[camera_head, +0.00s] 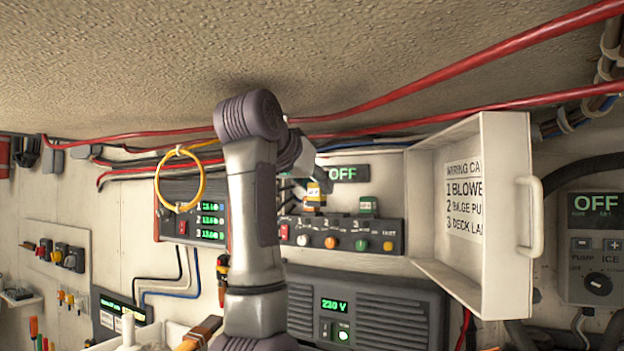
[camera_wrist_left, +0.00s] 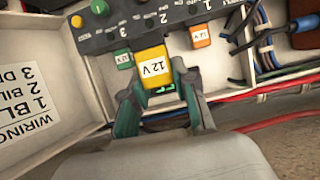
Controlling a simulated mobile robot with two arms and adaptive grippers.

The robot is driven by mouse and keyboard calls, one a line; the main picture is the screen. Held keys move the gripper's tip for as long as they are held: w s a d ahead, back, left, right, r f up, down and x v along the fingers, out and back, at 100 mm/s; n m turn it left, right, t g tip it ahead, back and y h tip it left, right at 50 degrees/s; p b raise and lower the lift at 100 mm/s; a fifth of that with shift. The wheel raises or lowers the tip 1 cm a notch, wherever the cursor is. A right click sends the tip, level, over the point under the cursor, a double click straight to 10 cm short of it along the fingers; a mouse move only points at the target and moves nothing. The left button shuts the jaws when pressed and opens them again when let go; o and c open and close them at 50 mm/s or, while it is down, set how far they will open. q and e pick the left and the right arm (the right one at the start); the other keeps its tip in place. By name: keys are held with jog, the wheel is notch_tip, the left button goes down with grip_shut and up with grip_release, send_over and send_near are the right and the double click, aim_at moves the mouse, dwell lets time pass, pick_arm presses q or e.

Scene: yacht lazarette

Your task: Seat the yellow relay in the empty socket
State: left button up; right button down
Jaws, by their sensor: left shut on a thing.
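The yellow relay (camera_wrist_left: 153,64), with a white 12 V label, is between the fingers of my left gripper (camera_wrist_left: 160,88), which is shut on it. In the head view the relay (camera_head: 315,199) is above the relay panel (camera_head: 343,231), and my left gripper (camera_head: 313,176) is partly hidden by my arm. In the wrist view the relay overlaps the row between a green relay (camera_wrist_left: 122,59) and an orange relay (camera_wrist_left: 200,36). The empty socket is not clearly visible; the held relay covers part of the row. I cannot tell whether the relay touches the panel. My right gripper is not in view.
An open box door (camera_head: 490,215) with a wiring card stands right of the panel. Red cables (camera_head: 420,85) run above. A yellow cable loop (camera_head: 160,180) hangs at left. A 230 V unit (camera_head: 390,318) sits below the panel.

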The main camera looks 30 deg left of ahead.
pick_arm(q)
jog(key=w+p, duration=0.1)
jog(key=w, duration=0.1)
jog(key=p, duration=0.4)
send_near(344, 194)
jog(key=f+x, duration=0.1)
jog(key=x, duration=0.3)
jog(key=shift+w+r+p, duration=0.1)
jog(key=shift+w+p, duration=0.7)
jog(key=shift+w, duration=0.1)
dwell(0.4)
jog(key=shift+f+b, duration=0.8)
jog(key=shift+f, duration=0.2)
jog(key=o, duration=1.1)
